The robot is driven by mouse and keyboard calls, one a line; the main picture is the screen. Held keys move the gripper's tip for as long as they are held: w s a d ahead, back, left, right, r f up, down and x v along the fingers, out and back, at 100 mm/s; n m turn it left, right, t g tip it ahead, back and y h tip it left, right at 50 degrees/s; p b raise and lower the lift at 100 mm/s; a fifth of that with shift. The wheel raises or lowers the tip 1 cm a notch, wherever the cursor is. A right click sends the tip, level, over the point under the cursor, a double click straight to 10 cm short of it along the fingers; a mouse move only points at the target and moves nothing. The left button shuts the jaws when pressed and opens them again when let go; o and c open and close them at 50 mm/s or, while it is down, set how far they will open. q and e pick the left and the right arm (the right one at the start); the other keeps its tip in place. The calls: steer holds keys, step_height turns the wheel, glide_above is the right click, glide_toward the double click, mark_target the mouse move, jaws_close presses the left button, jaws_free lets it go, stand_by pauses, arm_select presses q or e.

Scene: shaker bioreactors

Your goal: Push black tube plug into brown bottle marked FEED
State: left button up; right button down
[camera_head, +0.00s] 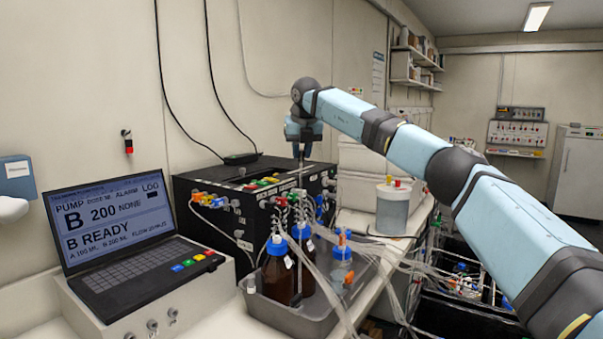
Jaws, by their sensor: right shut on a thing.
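Two brown bottles with blue caps stand in a grey tray (297,318): a nearer one (277,281) and one just behind it to the right (307,281). Small white tags hang at their necks, but I cannot read FEED on either. A thin line runs down below the fingers. The gripper is apart from the bottle caps. My left gripper is out of view.
The black pump box (215,198) with coloured connectors stands behind the tray. A clear blue-capped bottle (342,268) shares the tray. Clear tubes (335,300) spread over it to the right. A laptop-like controller (130,250) stands left, a lidded grey container (392,212) right.

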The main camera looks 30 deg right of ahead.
steer(key=shift+r, duration=0.55)
steer(key=shift+a, duration=0.25)
steer(key=a+f+n+y+p, duration=0.1)
steer(key=a+f+n+y, duration=0.1)
steer(key=a+f+n, duration=0.5)
steer(key=n+y, duration=0.3)
steer(key=n, duration=0.2)
glide_above(278, 243)
step_height(278, 243, down, 6)
steer(key=shift+w+d+f+g, duration=0.15)
steer(key=shift+f, duration=0.25)
steer(key=shift+w+d+f+g, duration=0.1)
steer(key=shift+w+f+g, duration=0.05)
steer(key=shift+f, duration=0.25)
step_height(278, 243, down, 2)
steer(key=shift+f+b, duration=0.1)
steer(key=shift+b, duration=1.05)
steer(key=shift+f+b, duration=0.25)
steer(key=shift+b, duration=0.05)
steer(key=shift+r, duration=0.15)
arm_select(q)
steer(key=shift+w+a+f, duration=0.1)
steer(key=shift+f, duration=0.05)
